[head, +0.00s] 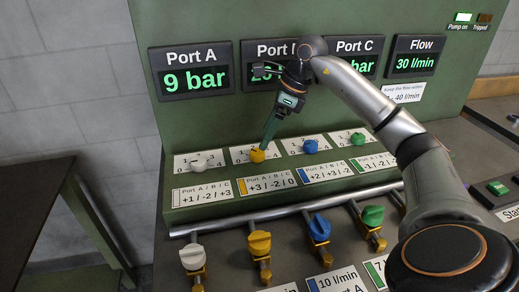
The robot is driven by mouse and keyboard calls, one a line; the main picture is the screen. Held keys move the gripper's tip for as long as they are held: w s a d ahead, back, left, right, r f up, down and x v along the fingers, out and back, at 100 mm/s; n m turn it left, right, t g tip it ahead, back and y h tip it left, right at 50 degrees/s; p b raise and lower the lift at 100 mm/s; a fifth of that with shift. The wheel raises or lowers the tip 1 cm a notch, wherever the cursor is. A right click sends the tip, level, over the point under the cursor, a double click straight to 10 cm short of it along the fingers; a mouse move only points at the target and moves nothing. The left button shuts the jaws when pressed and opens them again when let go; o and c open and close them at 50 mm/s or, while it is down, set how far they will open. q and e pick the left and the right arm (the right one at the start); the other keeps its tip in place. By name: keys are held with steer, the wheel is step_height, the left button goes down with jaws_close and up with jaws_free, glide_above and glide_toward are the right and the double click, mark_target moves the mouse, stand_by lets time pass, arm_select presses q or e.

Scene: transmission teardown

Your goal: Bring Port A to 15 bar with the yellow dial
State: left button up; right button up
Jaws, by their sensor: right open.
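The Port A display (192,80) reads 9 bar in green at the upper left of the green panel. The yellow dial (257,155) sits on its white scale plate, second from the left in the dial row. The label below it reads Port A / B / C, +3 / -2 / 0. My right gripper (268,143) points down at the yellow dial, its fingertips just above or at the knob; I cannot tell whether they touch it. The gripper is open. The dial's pointer setting is too small to read. My left gripper is out of view.
White (199,163), blue (310,146) and green (358,138) dials share the row. Several coloured valve handles stand on pipes in front. My right arm partly covers the Port B and Port C displays. The Flow display (415,57) reads 30 l/min. A dark table (30,205) stands at left.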

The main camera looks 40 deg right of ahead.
mark_target(257, 152)
steer(key=x, duration=0.4)
steer(key=shift+f, duration=0.25)
steer(key=shift+w+a+f, duration=0.15)
steer(key=shift+w+f, duration=0.1)
steer(key=shift+f, duration=0.3)
steer(key=shift+c, duration=0.3)
jaws_close()
